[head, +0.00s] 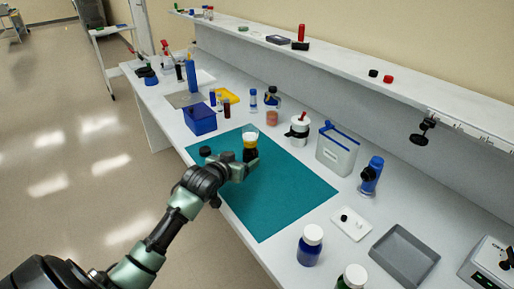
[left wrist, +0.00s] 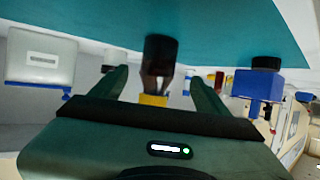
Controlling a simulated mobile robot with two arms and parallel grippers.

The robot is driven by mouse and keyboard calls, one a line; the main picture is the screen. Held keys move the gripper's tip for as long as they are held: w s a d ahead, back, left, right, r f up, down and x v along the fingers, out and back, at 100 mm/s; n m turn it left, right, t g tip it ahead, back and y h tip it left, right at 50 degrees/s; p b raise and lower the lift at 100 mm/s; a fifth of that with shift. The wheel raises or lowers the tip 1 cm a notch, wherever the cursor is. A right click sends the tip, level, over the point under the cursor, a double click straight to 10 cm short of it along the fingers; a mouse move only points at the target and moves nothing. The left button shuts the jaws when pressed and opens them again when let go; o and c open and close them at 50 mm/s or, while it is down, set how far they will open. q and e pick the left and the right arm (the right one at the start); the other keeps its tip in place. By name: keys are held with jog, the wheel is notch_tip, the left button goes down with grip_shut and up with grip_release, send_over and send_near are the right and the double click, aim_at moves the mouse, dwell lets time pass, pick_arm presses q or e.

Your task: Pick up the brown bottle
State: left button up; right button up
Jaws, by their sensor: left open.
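The brown bottle (head: 250,154) stands upright on the teal mat (head: 275,205), dark below with a yellow band and a pale top. My right gripper is not in view.
A black round piece (head: 205,151) lies on the mat left of the bottle. A blue box (head: 200,119), a white jar (head: 299,130) and a grey container (head: 338,149) stand behind the mat. Blue (head: 310,245) and green bottles stand at the front right. The mat's right part is clear.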

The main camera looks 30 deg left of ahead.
aim_at(247, 156)
pick_arm(q)
jog(key=shift+x, duration=1.25)
jog(key=x, duration=0.3)
jog(key=shift+w+d+p, duration=0.1)
jog(key=shift+w+p, duration=0.2)
jog(key=shift+w, duration=0.1)
jog(key=shift+w+f, duration=0.2)
jog(key=shift+w, duration=0.2)
jog(key=c, duration=1.3)
jog(key=shift+c, duration=1.1)
jog(key=shift+r, duration=0.1)
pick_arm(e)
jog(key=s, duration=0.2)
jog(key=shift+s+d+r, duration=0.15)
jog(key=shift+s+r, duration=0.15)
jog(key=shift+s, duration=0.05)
pick_arm(q)
jog(key=shift+r, duration=0.1)
